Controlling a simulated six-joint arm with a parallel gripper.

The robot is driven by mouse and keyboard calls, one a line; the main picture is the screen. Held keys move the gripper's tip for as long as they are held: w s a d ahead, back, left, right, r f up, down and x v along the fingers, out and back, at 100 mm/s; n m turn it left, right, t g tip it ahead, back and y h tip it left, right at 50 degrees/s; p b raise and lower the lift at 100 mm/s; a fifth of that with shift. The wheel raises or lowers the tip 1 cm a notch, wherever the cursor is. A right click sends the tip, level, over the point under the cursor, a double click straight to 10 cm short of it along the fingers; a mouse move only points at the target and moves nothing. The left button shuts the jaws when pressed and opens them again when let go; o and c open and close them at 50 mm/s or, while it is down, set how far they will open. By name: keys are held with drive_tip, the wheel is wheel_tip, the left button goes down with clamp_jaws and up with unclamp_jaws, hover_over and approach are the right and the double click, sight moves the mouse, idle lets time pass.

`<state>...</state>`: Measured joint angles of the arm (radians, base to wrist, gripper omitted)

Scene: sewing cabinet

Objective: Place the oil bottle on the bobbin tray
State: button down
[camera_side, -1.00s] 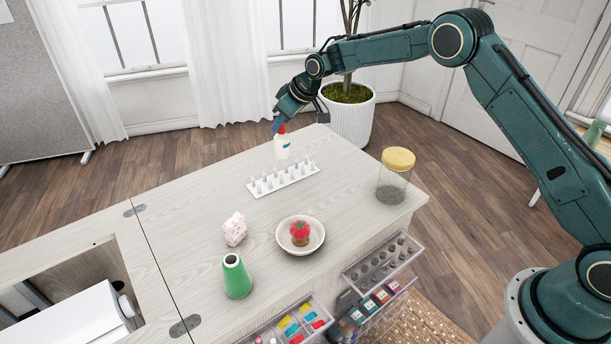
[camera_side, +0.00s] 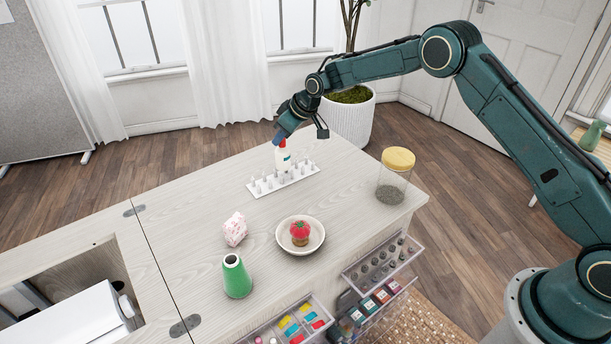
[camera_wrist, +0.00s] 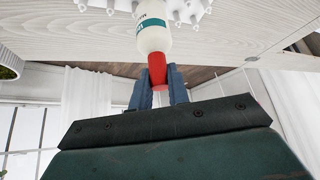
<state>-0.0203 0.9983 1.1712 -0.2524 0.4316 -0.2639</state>
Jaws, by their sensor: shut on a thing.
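The oil bottle (camera_side: 283,158) is white with a teal label and a red cap. My gripper (camera_side: 281,142) is shut on its red cap, with the bottle hanging below, nearly upright. In the wrist view the bottle (camera_wrist: 153,36) points away from the blue fingers (camera_wrist: 159,80). A long white tray with rows of small pegs, seemingly the bobbin tray (camera_side: 262,191), lies on the cabinet top. The bottle's base is over or just behind the tray's back edge; pegs partly hide it, and I cannot tell whether it touches.
A glass jar with a yellow lid (camera_side: 396,180) stands at right. A bowl (camera_side: 282,241) with a red-topped pincushion, a pink-white block (camera_side: 235,229) and a green thread cone (camera_side: 236,279) are nearer. Clear drawers (camera_side: 408,249) stick out in front. The tabletop between tray and jar is clear.

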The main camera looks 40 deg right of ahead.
drive_tip(key=shift+f, duration=0.55)
drive_tip(key=c, duration=1.3)
unclamp_jaws()
drive_tip(key=shift+c, duration=0.2)
drive_tip(key=shift+r, duration=0.15)
drive_tip(key=shift+r, duration=0.6)
drive_tip(key=v, duration=1.1)
drive_tip(key=shift+s+d+r, duration=0.2)
drive_tip(key=shift+s+r, duration=0.05)
drive_tip(key=shift+r, duration=0.05)
drive_tip(key=shift+r, duration=0.1)
